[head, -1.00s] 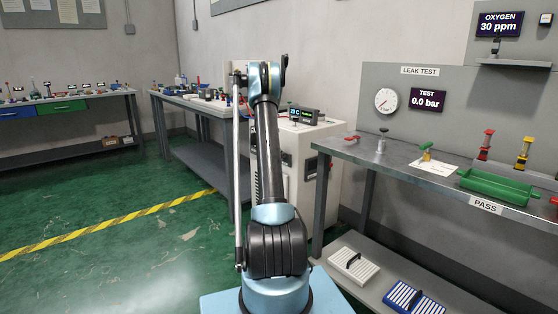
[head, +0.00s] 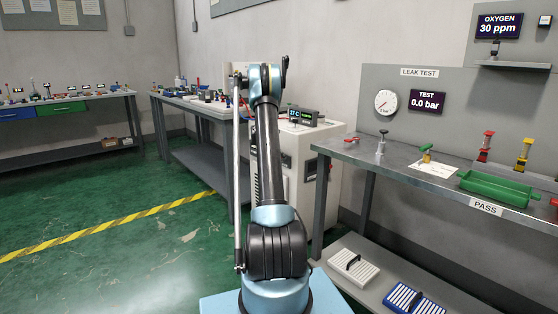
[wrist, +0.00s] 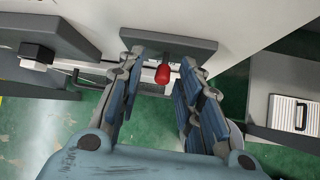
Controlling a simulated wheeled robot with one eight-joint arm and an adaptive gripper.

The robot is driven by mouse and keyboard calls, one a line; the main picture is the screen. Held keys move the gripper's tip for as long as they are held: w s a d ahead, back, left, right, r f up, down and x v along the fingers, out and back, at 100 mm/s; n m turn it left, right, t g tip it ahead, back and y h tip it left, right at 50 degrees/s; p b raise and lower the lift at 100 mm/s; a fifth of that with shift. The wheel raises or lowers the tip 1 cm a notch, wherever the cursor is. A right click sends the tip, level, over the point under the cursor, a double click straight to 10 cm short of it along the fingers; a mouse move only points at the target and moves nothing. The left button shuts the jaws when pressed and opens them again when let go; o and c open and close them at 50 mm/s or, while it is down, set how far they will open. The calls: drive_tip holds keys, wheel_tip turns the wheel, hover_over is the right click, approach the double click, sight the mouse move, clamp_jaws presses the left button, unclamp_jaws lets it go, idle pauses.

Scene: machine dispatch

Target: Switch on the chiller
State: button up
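The chiller (head: 327,175) appears to be the white cabinet behind my arm in the head view, partly hidden by it. A small dark display box (head: 302,115) with lit readings sits on its top. In the wrist view, a red-tipped switch handle (wrist: 162,75) stands out from a dark plate (wrist: 170,47) on the pale cabinet face (wrist: 225,20). My gripper (wrist: 161,63) is open, with one finger on each side of the red handle and visible gaps to it. The head view hides my gripper behind the arm and cabinet.
A dark block-like fitting (wrist: 45,50) juts out at the wrist view's left. The leak-test bench (head: 400,160) stands right of the cabinet, with a green tray (head: 495,188) on top and filter-like panels on its lower shelf. Another bench (head: 190,105) is at the left. Green floor is open at left.

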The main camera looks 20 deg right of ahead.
drive_tip(key=v, duration=1.2)
drive_tip(key=shift+w, duration=0.15)
